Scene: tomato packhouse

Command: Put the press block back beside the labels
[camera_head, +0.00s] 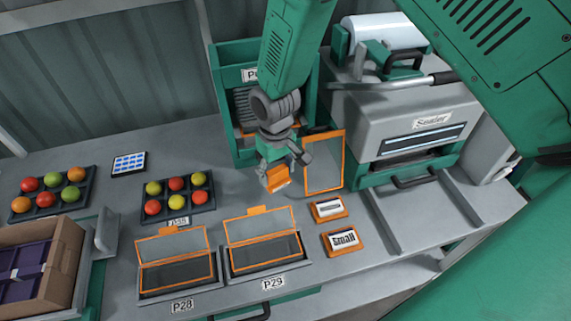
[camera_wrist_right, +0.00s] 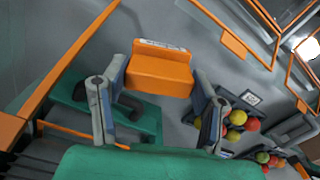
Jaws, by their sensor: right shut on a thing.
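The press block (camera_head: 278,179) is a small orange block, held above the grey bench left of the labels. My right gripper (camera_head: 277,165) is shut on it. In the right wrist view the orange block (camera_wrist_right: 160,72) sits between the fingertips (camera_wrist_right: 160,80), with a pale strip along its upper edge. Two label holders with orange frames lie on the bench: one with a small white label (camera_head: 328,208) and one reading "small" (camera_head: 344,240). The block is apart from both. My left gripper is not in view.
Two orange-framed lidded trays, P28 (camera_head: 177,270) and P29 (camera_head: 262,254), stand at the front. An upright orange-framed panel (camera_head: 324,162) is close right of the block. The sealer (camera_head: 420,118) stands right; tomato trays (camera_head: 177,198) and a cardboard box (camera_head: 62,262) stand left.

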